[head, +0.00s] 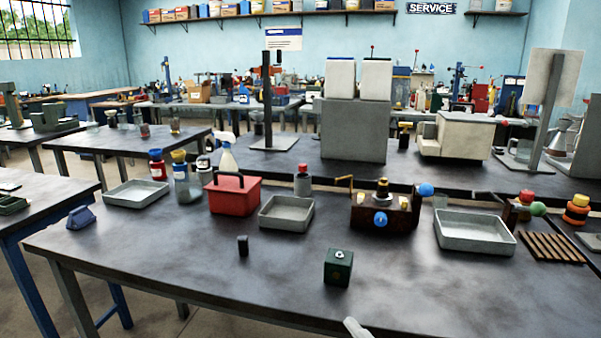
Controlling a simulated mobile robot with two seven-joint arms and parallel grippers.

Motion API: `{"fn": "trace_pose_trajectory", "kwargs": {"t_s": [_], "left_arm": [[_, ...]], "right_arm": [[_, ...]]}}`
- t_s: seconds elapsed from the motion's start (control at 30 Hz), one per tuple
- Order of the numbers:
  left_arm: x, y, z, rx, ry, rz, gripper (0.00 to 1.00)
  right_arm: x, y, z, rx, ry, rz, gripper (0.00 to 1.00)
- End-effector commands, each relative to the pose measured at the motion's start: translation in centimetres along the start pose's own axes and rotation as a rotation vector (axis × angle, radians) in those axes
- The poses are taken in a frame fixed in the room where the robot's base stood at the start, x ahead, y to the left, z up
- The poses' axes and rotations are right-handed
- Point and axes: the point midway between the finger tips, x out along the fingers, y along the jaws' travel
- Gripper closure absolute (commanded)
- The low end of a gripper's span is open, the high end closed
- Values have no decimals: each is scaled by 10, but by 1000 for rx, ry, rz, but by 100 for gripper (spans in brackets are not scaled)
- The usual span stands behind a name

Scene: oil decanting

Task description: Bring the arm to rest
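A pale tip (356,327), likely part of my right gripper, shows at the bottom edge, right of centre. Its fingers cannot be made out, and nothing held is visible. My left gripper is out of view. Just beyond the tip, a dark green box (338,268) with a pale mark on top stands on the dark workbench (180,245). A small black cylinder (243,245) stands upright to its left. A brown block-shaped device (385,218) with a blue knob sits behind, between two grey trays (287,213) (474,232). The tip appears apart from these things.
A red caddy (233,195), several bottles (187,182) and another tray (136,194) line the bench's left rear. Brown sticks (553,247) lie at right, near a jar with orange bands (576,210). The bench's front left is mostly clear.

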Motion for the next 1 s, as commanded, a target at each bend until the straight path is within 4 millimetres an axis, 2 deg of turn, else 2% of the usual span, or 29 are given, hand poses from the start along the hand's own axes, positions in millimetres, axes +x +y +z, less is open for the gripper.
{"fn": "trace_pose_trajectory", "kwargs": {"t_s": [0.1,0.17,0.3,0.4,0.53,0.6,0.7,1.0], "left_arm": [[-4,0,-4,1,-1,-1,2],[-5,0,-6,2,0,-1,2],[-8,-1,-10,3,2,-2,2],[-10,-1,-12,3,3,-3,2],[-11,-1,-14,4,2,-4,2],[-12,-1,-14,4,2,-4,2],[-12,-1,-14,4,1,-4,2],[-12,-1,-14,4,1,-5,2]], "right_arm": [[-43,-18,32,219,-232,-3,39],[-68,-29,47,326,-348,-5,39],[-136,-58,72,566,-619,-5,39],[-183,-77,80,712,-790,-1,39],[-232,-95,81,847,-957,4,39],[-249,-102,80,892,-1013,6,39],[-262,-106,79,926,-1056,9,39],[-264,-107,79,932,-1064,9,39]]}}
